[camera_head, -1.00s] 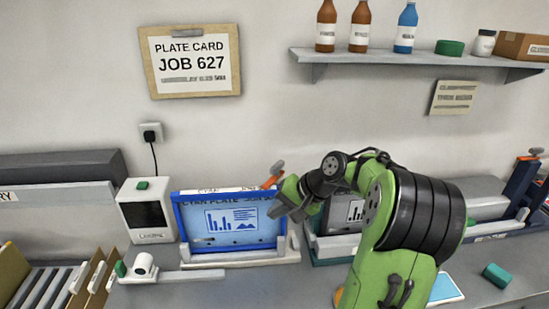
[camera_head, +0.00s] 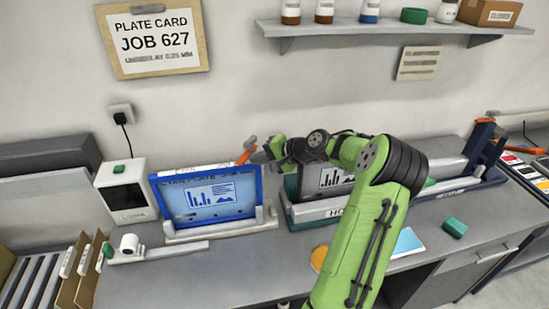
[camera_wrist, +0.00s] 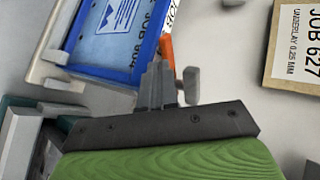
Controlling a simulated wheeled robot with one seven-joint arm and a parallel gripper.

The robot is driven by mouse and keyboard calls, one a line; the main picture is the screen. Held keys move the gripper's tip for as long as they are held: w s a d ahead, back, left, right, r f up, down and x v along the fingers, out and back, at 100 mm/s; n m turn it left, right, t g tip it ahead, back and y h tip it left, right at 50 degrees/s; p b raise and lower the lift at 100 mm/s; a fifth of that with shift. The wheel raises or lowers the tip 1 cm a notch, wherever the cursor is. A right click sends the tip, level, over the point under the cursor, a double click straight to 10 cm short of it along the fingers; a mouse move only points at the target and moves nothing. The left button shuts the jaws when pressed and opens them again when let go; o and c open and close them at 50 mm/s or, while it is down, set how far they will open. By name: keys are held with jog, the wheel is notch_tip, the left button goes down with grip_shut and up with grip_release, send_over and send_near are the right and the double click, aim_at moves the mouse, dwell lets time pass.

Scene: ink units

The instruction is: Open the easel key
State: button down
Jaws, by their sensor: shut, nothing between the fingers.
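The easel key is an orange lever (camera_head: 246,151) at the upper right corner of the blue-framed plate (camera_head: 207,196). It slants up and to the right. In the wrist view its orange part (camera_wrist: 167,50) shows just beyond my fingertips, with a grey block (camera_wrist: 191,86) to their right that may belong to it. The plate stands upright on a pale easel (camera_head: 220,229). My gripper (camera_head: 262,156) is shut and empty, close to the key's right side; its fingers (camera_wrist: 158,84) partly cover the key in the wrist view. I cannot tell whether they touch it.
A grey and green machine (camera_head: 330,208) stands right of the easel, behind my arm. A white box with a dark screen (camera_head: 126,196) stands left. A shelf (camera_head: 390,29) and a plate card (camera_head: 158,42) are on the wall. A green block (camera_head: 454,227) lies on the counter.

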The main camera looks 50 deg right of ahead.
jog(key=shift+w+a, duration=0.15)
jog(key=shift+w, duration=0.35)
